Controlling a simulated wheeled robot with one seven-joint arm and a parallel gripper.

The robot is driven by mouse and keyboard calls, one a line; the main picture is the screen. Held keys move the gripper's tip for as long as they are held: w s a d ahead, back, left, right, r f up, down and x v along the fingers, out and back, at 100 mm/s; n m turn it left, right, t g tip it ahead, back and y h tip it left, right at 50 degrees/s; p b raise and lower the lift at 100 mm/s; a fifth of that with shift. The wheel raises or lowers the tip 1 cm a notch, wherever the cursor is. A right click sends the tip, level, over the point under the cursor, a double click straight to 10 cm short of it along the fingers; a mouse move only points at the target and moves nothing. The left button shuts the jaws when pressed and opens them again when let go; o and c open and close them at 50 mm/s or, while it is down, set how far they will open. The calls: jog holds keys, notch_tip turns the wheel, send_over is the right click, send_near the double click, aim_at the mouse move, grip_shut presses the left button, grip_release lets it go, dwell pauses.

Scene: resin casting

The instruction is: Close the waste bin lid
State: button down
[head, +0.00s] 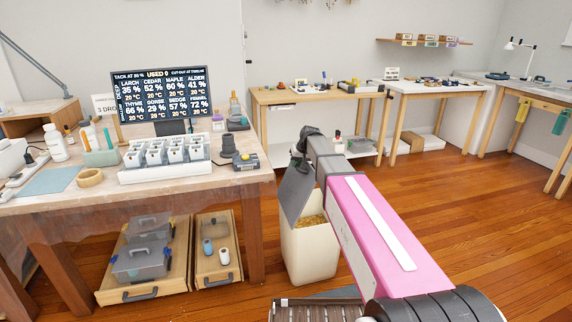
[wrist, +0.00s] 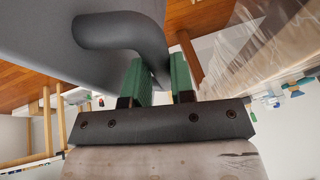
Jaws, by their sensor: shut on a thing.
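The cream waste bin (head: 308,258) stands on the floor right of the workbench, with yellowish waste showing inside its open top. Its grey lid (head: 296,193) is raised and steeply tilted at the bin's left side. My gripper (head: 299,150) is at the lid's upper edge, partly hidden by my arm. In the wrist view, the lid (wrist: 58,45) fills the upper left, with a dark curved handle (wrist: 118,32) on it. The green fingers of my gripper (wrist: 165,72) are shut on the handle's bent end, which is partly hidden between them.
The workbench (head: 60,205) with a display, a white rack and tools stands close at the left. Drawers (head: 145,285) with boxes sit beneath it. Further tables (head: 310,96) line the back wall. The wooden floor (head: 480,210) at the right is clear.

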jog(key=w+d+f+m+g+y, duration=0.1)
jog(key=w+d+f+y, duration=0.15)
jog(key=d+f, duration=0.35)
jog(key=w+d+f+m+g+y, duration=0.1)
jog(key=w+d+f+y, duration=0.2)
jog(key=d, duration=0.6)
jog(key=d+f+y, duration=0.2)
jog(key=f, duration=0.4)
jog(key=d+f+y, duration=0.3)
jog(key=f, duration=0.4)
jog(key=shift+w+d+m, duration=0.25)
jog(key=shift+d+m, duration=0.1)
jog(key=shift+m, duration=0.05)
jog(key=c, duration=1)
grip_release()
jog(key=shift+y, duration=0.25)
jog(key=shift+o, duration=0.2)
jog(key=v, duration=1)
jog(key=shift+d, duration=0.35)
jog(key=shift+s+r, duration=0.1)
